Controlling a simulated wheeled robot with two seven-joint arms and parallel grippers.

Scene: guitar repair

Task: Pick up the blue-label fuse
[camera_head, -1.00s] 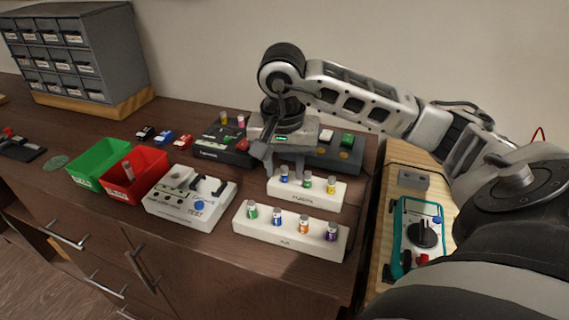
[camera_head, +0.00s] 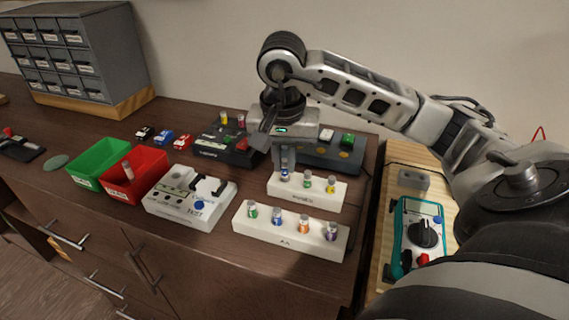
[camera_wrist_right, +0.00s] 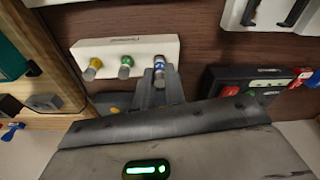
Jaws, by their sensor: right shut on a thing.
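The blue-label fuse (camera_head: 285,177) stands upright at the left end of the rear white fuse block (camera_head: 305,197). My right gripper (camera_head: 284,167) comes down over it from above and is shut on its upper part. In the right wrist view the blue-label fuse (camera_wrist_right: 159,66) shows at the tips of my right gripper (camera_wrist_right: 158,75), still at the block (camera_wrist_right: 118,50). A green-label fuse (camera_head: 306,180) and a yellow-label fuse (camera_head: 331,184) stand beside it in the same block. My left gripper is not in view.
A front white block (camera_head: 290,238) holds several fuses, one with a blue label (camera_head: 277,217). A white test box (camera_head: 190,200), red bin (camera_head: 135,178) and green bin (camera_head: 98,160) stand to the left. A multimeter (camera_head: 420,232) lies at the right.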

